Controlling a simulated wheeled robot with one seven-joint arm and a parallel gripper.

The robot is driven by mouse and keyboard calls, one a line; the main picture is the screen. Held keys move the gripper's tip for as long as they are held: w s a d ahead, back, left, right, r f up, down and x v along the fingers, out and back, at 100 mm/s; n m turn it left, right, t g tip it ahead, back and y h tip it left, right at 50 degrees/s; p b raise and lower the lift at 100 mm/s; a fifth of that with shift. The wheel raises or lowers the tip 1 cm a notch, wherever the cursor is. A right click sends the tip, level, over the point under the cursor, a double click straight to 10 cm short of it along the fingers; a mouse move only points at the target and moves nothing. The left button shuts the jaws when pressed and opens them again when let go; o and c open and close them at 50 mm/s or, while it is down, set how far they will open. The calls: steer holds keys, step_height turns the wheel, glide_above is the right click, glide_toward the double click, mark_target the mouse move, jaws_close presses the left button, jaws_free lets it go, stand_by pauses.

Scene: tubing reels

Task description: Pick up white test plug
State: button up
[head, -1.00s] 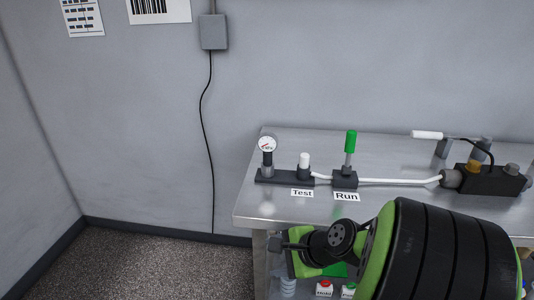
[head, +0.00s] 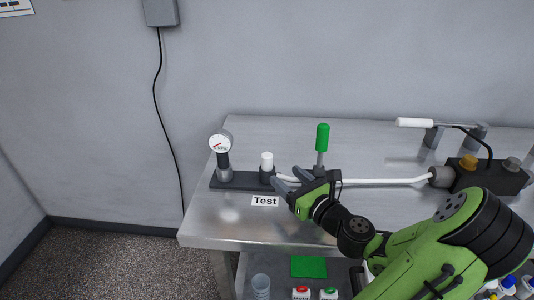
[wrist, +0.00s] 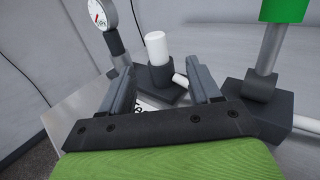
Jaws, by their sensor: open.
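The white test plug (head: 267,160) stands upright in a dark socket on the black base strip (head: 234,182), behind the "Test" label (head: 265,201). It also shows in the wrist view (wrist: 157,47), beyond and between my fingers. My gripper (head: 287,178) is open and empty, just in front and to the right of the plug, apart from it. In the wrist view my gripper (wrist: 160,88) has its two grey fingers spread wide. The "Test" label is mostly hidden there.
A pressure gauge (head: 220,146) stands left of the plug. A green-handled lever (head: 322,139) stands close on the right. White tubing (head: 385,182) runs to a dark block (head: 487,178). A white-handled lever (head: 415,123) is at the back. The steel table's (head: 205,215) front left is clear.

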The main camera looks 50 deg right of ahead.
mark_target(271, 165)
steer(key=b+x, duration=0.1)
steer(key=x, duration=0.3)
steer(key=b+x, duration=0.1)
steer(key=x, duration=0.4)
steer(key=shift+w+a+f, duration=0.15)
steer(key=shift+w+f, duration=0.05)
steer(key=shift+w, duration=0.1)
steer(key=shift+s, duration=0.1)
steer(key=c, duration=1)
step_height(271, 165, up, 10)
steer(key=p, duration=0.6)
steer(key=shift+r, duration=0.15)
steer(key=shift+p, duration=0.45)
